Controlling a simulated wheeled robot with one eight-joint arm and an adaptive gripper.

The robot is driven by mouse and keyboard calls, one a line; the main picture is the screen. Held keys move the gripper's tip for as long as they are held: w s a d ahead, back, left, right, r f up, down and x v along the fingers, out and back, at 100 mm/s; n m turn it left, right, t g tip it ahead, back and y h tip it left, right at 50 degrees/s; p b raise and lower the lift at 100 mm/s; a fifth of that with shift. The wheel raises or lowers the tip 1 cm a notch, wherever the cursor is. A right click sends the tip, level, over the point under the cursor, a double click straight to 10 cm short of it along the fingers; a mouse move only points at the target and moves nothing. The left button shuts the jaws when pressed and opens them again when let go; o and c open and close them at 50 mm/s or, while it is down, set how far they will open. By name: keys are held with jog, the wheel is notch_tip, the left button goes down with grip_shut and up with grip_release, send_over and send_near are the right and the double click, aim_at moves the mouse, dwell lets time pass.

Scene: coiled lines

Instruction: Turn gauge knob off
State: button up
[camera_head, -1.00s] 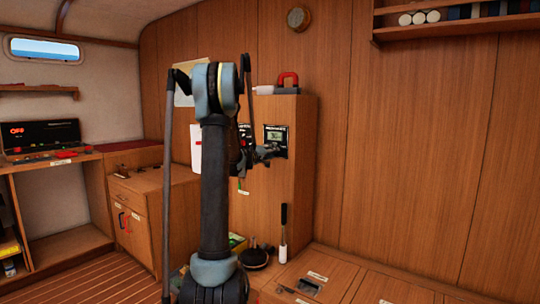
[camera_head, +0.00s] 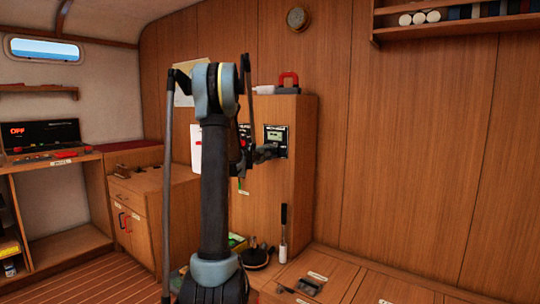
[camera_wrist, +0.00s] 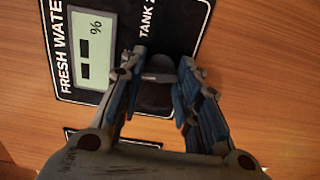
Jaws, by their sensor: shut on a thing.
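The gauge panel (camera_head: 277,139) is a black plate on the front of a wooden cabinet. In the wrist view the panel (camera_wrist: 68,93) reads "FRESH WATER" and "TANK 2", and its pale green display (camera_wrist: 90,48) shows two dashes and a % sign. The black gauge knob (camera_wrist: 158,88) is between my fingers, with a small light mark on it. My gripper (camera_wrist: 165,78) is shut on the knob, one finger on each side, which hide part of it. In the head view my gripper (camera_head: 266,153) is at the panel's lower edge, and the knob is hidden there.
The wooden cabinet (camera_head: 290,190) carries a red-handled item (camera_head: 288,82) on top. Another dark panel with red parts (camera_head: 244,137) is left of the gauge, partly behind my arm. A white-and-black handled tool (camera_head: 283,235) stands below.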

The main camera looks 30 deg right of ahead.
jog(key=shift+s+f, duration=0.1)
dwell(0.3)
jog(key=o, duration=1.1)
jog(key=v, duration=1.2)
jog(key=s+a+f+m+g+y, duration=0.1)
jog(key=s+a+f+y, duration=0.4)
jog(key=s+a+f, duration=0.3)
jog(key=s+a+f+m+g+y, duration=0.1)
jog(key=s+a+f+y, duration=0.5)
jog(key=s+a, duration=1.1)
jog(key=s+a+f+m+g+y, duration=0.2)
jog(key=s+a+f+y, duration=0.3)
jog(key=s+a+f, duration=0.5)
jog(key=shift+s+a+f+g+y, duration=0.15)
jog(key=shift+s+a, duration=0.25)
jog(key=shift+a, duration=0.6)
jog(key=shift+s+a+f+g+y, duration=0.1)
jog(key=shift+s+a, duration=0.35)
jog(key=shift+a, duration=0.55)
jog(key=shift+s+a+f+g+y, duration=0.15)
jog(key=shift+s+a, duration=0.25)
jog(key=shift+a, duration=0.6)
